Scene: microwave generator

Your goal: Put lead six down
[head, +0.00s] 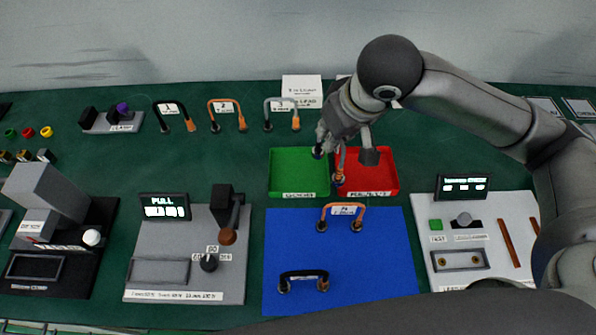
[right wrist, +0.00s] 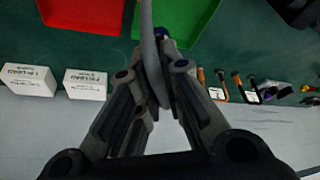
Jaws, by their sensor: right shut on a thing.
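My right gripper (head: 345,118) is shut on a lead (head: 319,150), a bent cable with dark end plugs. The lead hangs above the green tray (head: 284,190) and the red tray (head: 393,190), near their shared edge. In the right wrist view the lead (right wrist: 150,45) shows as a grey curve between the fingers (right wrist: 158,85). I cannot read a number on it. The gripper hides part of the lead and the red tray's back edge. Both trays look empty where visible. My left gripper is not in view.
A blue mat (head: 390,270) in front holds a copper-coloured lead (head: 345,207) and a black lead (head: 303,274). Several numbered leads, including lead 3 (head: 270,108), stand at the back. A pull tester (head: 228,270) is at left and a test panel (head: 500,255) at right.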

